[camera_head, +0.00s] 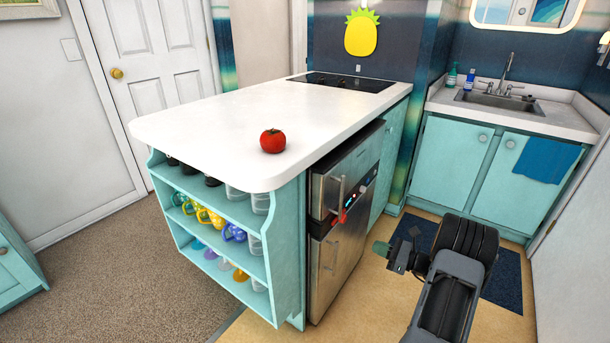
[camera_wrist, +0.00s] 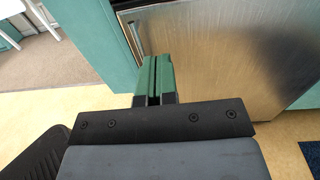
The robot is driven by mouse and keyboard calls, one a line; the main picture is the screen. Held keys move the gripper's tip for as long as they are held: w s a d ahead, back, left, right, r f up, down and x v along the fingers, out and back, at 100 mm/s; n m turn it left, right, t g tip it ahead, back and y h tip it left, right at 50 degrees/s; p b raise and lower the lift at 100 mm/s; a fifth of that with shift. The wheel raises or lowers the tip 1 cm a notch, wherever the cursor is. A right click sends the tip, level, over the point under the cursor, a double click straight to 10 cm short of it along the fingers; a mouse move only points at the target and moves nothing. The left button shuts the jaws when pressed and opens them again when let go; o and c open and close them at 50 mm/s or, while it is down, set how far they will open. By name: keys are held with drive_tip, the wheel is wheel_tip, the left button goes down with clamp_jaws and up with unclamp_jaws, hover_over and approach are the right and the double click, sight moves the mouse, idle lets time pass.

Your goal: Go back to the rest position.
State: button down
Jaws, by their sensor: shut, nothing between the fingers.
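My gripper (camera_head: 381,249) is at the lower right of the head view, in front of the steel fridge and above the floor. In the wrist view, the two green fingers of my gripper (camera_wrist: 153,79) are together with nothing between them. They point toward the lower steel door (camera_wrist: 225,60). I cannot tell how wide the gap to the door is. My arm rises from the bottom right of the head view.
A white-topped island (camera_head: 215,115) bears a red tomato (camera_head: 272,141) and a black cooktop (camera_head: 343,82). Open shelves (camera_head: 212,207) hold mugs and glasses. The steel fridge (camera_head: 326,256) is closed. A sink (camera_head: 495,102) stands at the back right. Carpet (camera_head: 110,275) lies clear at left.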

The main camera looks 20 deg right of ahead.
drive_tip(key=s+a+r+n+g+h+p, duration=0.1)
drive_tip(key=s+a+r+n+g+p, duration=0.2)
drive_tip(key=a+r+n+g+p, duration=0.55)
drive_tip(key=s+a+r+n+g+h+p, duration=0.1)
drive_tip(key=s+a+r+n+g+p, duration=0.3)
drive_tip(key=a+r, duration=0.9)
drive_tip(key=s+a+r+n+t+h+p, duration=0.1)
drive_tip(key=s+r+n+h+p, duration=0.2)
drive_tip(key=r+n+p, duration=0.2)
drive_tip(key=s+r+n+t+h+p, duration=0.1)
drive_tip(key=s+r+n+h+p, duration=0.2)
drive_tip(key=r, duration=0.7)
drive_tip(key=s+a+r+n+t+h+p, duration=0.1)
drive_tip(key=s+r+n+h+p, duration=0.3)
drive_tip(key=r+n+p, duration=0.3)
drive_tip(key=shift+s+a+r+p, duration=0.35)
drive_tip(key=shift+s+r+p, duration=0.35)
drive_tip(key=shift+s+r, duration=0.1)
